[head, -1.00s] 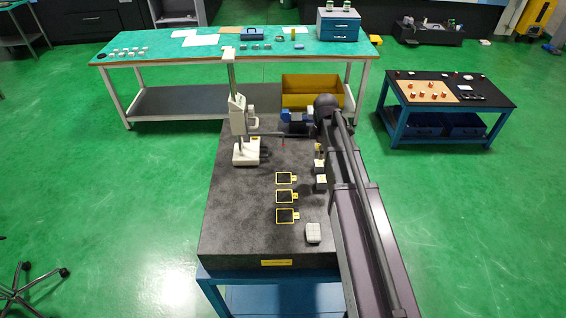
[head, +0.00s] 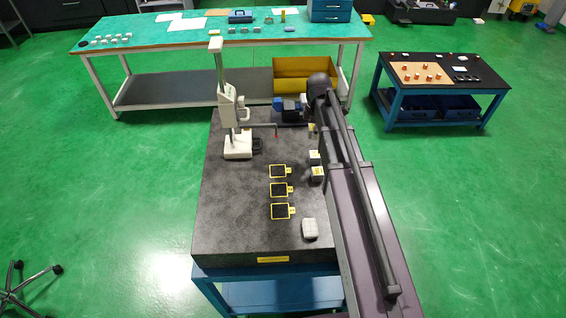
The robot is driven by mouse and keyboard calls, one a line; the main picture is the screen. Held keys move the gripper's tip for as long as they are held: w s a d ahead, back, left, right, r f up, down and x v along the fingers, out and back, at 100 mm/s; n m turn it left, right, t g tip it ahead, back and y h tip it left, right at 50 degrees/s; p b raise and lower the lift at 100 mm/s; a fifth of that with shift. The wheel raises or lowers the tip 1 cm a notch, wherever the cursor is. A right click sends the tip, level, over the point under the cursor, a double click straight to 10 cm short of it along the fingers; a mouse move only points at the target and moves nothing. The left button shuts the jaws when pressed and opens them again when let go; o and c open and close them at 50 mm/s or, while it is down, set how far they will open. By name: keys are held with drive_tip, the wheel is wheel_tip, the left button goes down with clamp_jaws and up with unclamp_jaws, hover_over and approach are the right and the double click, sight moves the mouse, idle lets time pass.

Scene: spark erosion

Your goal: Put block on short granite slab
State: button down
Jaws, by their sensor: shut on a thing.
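The dark granite slab (head: 235,215) lies on a blue stand in the foreground. My arm stretches along its right side, and its forearm covers part of the slab. My gripper (head: 311,127) is near the slab's far right part, mostly hidden by my arm. It is shut on a block, of which I can make out only a small yellowish patch. Two pale blocks (head: 316,174) stand beside my arm on the slab, partly hidden. A light rounded block (head: 310,228) sits near the front right edge.
Several yellow-framed dark pads (head: 279,190) lie on the slab. A white measuring stand (head: 238,146) stands at its far left. A blue and black device (head: 290,106) is at the far edge. The slab's left side is clear. Workbenches stand behind.

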drive_tip(key=b, duration=0.2)
hover_over(311, 146)
drive_tip(key=f, duration=0.2)
drive_tip(key=shift+r, duration=0.15)
wheel_tip(311, 146, down, 6)
drive_tip(key=b, duration=0.6)
idle(0.4)
drive_tip(key=shift+f+b, duration=1.85)
drive_tip(key=shift+f, duration=0.15)
